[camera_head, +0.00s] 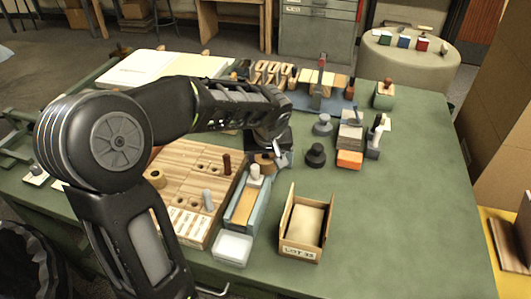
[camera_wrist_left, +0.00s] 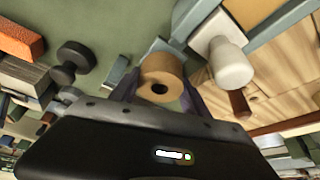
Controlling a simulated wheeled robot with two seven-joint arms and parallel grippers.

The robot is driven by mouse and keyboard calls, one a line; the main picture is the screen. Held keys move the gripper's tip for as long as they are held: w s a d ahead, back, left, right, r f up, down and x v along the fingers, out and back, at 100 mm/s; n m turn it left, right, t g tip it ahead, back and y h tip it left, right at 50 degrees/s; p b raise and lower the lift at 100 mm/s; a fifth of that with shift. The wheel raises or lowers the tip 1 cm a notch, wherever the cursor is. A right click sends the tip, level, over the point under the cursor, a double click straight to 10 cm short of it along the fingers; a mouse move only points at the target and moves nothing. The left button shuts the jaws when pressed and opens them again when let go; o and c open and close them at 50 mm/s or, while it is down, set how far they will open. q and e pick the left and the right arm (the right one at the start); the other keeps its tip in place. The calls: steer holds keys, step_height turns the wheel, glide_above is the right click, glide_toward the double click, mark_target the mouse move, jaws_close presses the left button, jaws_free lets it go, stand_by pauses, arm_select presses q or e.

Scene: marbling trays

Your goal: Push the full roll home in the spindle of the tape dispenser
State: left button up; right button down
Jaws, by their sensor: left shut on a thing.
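My left gripper (camera_head: 272,158) reaches in over the table. In the left wrist view, its fingers (camera_wrist_left: 160,92) are shut on a tan roll (camera_wrist_left: 162,72) with a dark centre hole. The roll shows partly in the head view (camera_head: 264,161), under the gripper. A small blue-grey piece (camera_wrist_left: 154,48) shows just behind the roll; it may be part of the tape dispenser. The gripper and roll hide most of it, and I cannot make out the spindle or how far the roll sits on it. My right gripper is not in view.
A blue-grey tray with a white-knobbed tool (camera_head: 254,172) stands close to the roll. A wooden board (camera_head: 180,160) with holes lies left. Dark round weights (camera_head: 316,155), an orange block (camera_head: 349,160) and an open box (camera_head: 305,225) stand right. The table's right side is clear.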

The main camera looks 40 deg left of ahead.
arm_select(q)
steer(key=shift+f+b, duration=0.9)
steer(key=shift+f, duration=0.1)
steer(key=o, duration=1.5)
steer(key=v, duration=0.8)
steer(key=shift+f, duration=0.1)
